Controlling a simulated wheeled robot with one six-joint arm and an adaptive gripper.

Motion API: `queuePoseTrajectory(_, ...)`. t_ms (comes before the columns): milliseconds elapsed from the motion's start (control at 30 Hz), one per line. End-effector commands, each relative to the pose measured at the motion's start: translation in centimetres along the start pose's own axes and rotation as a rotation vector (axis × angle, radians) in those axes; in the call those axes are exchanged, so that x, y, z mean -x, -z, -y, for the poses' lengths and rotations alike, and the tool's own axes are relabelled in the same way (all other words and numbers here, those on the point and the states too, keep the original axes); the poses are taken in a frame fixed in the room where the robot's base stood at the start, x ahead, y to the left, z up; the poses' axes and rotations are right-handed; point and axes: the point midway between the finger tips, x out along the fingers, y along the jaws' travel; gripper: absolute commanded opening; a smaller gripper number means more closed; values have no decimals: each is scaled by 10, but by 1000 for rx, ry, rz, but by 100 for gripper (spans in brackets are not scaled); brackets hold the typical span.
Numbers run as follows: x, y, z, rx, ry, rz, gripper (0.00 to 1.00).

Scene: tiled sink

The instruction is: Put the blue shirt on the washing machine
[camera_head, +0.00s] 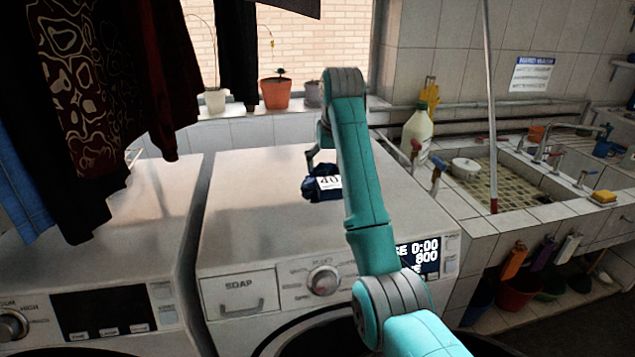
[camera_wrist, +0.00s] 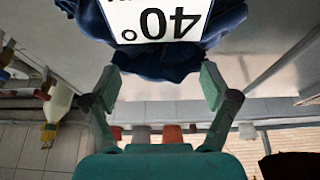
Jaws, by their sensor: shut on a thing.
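The blue shirt (camera_head: 311,190) is a dark blue crumpled bundle with a white tag reading 40. In the head view it shows at the middle of the right-hand washing machine's white top (camera_head: 265,185), on it or just above it; I cannot tell which. My arm partly hides it. My gripper (camera_head: 312,163) is at the shirt's far side.
A second washing machine (camera_head: 150,205) stands at the left, under dark hanging clothes (camera_head: 75,110). A white bottle (camera_head: 416,128) and a red-tipped item (camera_head: 415,147) stand near the right back edge. Potted plants (camera_head: 276,93) line the sill. A tiled sink (camera_head: 510,185) is at the right.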

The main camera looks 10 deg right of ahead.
Motion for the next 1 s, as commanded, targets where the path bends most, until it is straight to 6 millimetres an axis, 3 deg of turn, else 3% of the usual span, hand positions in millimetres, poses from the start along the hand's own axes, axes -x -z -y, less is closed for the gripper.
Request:
queuePoseTrajectory(200,-36,-16,0,0,0,3,21)
queuePoseTrajectory(467,-53,-22,0,0,0,1,21)
queuePoseTrajectory(667,-77,-32,0,0,0,1,21)
queuePoseTrajectory(1000,-81,-34,0,0,0,-1,21)
